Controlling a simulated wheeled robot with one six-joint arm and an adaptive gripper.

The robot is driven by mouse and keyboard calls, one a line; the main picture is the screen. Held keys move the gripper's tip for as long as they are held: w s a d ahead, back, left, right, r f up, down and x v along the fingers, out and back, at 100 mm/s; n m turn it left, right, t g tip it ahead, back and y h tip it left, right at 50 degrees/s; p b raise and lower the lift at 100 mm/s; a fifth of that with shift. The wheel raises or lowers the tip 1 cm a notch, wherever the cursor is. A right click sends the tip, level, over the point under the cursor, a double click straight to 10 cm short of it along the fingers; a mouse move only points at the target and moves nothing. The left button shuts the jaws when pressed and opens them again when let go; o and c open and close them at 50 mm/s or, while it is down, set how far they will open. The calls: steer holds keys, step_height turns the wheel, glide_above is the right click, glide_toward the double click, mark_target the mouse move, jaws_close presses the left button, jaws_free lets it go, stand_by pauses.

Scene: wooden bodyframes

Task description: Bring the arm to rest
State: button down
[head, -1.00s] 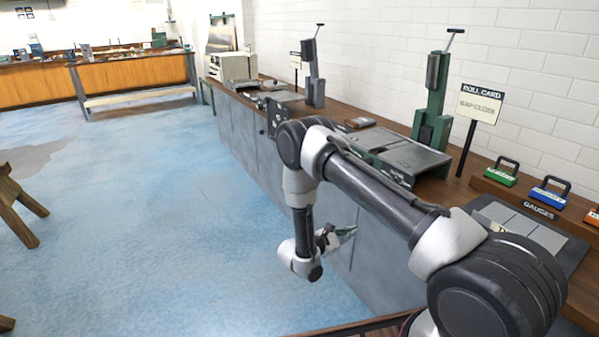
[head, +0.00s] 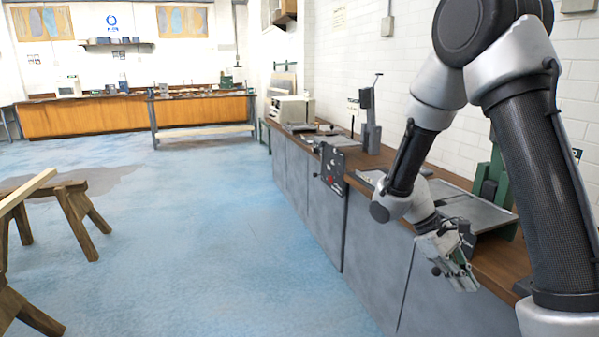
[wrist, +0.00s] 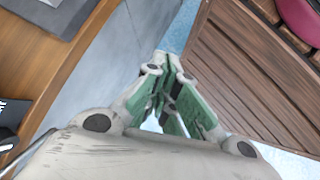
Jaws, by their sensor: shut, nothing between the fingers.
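My arm is raised and bent at the right of the head view, its forearm hanging down. My gripper (head: 466,282) points down at the front edge of the grey-sided workbench (head: 378,255). It is shut and empty. In the wrist view its green-padded fingers (wrist: 172,108) are drawn together with nothing between them. In the head view the gripper overlaps the bench front, and I cannot tell the gap between them.
A black control panel (head: 331,170) sticks out from the bench front. A green-posted machine (head: 488,180) stands partly behind my arm. Wooden sawhorses (head: 75,215) stand at the left. Blue floor (head: 200,255) lies open between. An orange-fronted counter (head: 80,118) is at the back.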

steer(key=s+r+m+t+y, duration=0.3)
steer(key=s+r+t, duration=0.2)
steer(key=r, duration=0.5)
steer(key=s+r+m+t+y, duration=0.3)
steer(key=s+r+t, duration=0.2)
steer(key=r, duration=0.5)
steer(key=shift+s+a+r, duration=0.3)
steer(key=shift+s+r, duration=0.1)
steer(key=shift+s, duration=0.55)
